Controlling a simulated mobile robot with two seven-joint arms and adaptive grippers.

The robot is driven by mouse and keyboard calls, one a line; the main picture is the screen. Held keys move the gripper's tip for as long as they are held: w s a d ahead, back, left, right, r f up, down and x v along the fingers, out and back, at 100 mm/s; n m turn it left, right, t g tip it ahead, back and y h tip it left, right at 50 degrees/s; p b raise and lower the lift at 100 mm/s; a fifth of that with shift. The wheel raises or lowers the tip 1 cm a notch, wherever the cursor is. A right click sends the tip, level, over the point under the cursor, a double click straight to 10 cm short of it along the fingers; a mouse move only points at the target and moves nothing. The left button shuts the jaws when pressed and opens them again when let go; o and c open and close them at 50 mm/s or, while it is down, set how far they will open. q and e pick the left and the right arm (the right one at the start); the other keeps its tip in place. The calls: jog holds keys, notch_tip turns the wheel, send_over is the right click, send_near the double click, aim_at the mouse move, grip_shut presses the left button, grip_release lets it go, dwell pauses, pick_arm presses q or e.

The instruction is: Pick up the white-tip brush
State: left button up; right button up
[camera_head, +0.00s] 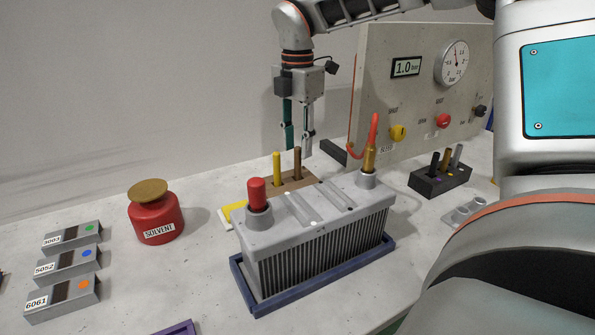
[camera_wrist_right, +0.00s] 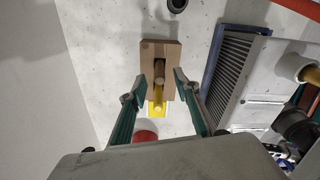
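Two upright brush handles stand in a brown wooden block (camera_head: 313,179) behind the grey ribbed unit: a yellow one (camera_head: 277,167) and a brown one (camera_head: 297,163). Their tips are hidden, so I cannot tell which brush is white-tipped. My right gripper (camera_head: 298,147) points down, open and empty, its fingertips just above and around the brown handle's top. In the right wrist view, the wooden block (camera_wrist_right: 150,55) lies between and beyond the open fingers (camera_wrist_right: 157,86), with the yellow handle (camera_wrist_right: 158,106) nearer the palm. My left gripper is not in view.
The grey ribbed unit (camera_head: 320,240) with red and brass terminals stands in a blue tray (camera_head: 262,304) in front. A red solvent can (camera_head: 157,222) stands left. A panel with a gauge (camera_head: 425,90) rises behind right. A dark tool block (camera_head: 440,182) sits right.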

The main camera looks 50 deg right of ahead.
aim_at(298, 147)
jog(key=shift+f, duration=1.5)
grip_shut()
jog(key=shift+r, duration=0.1)
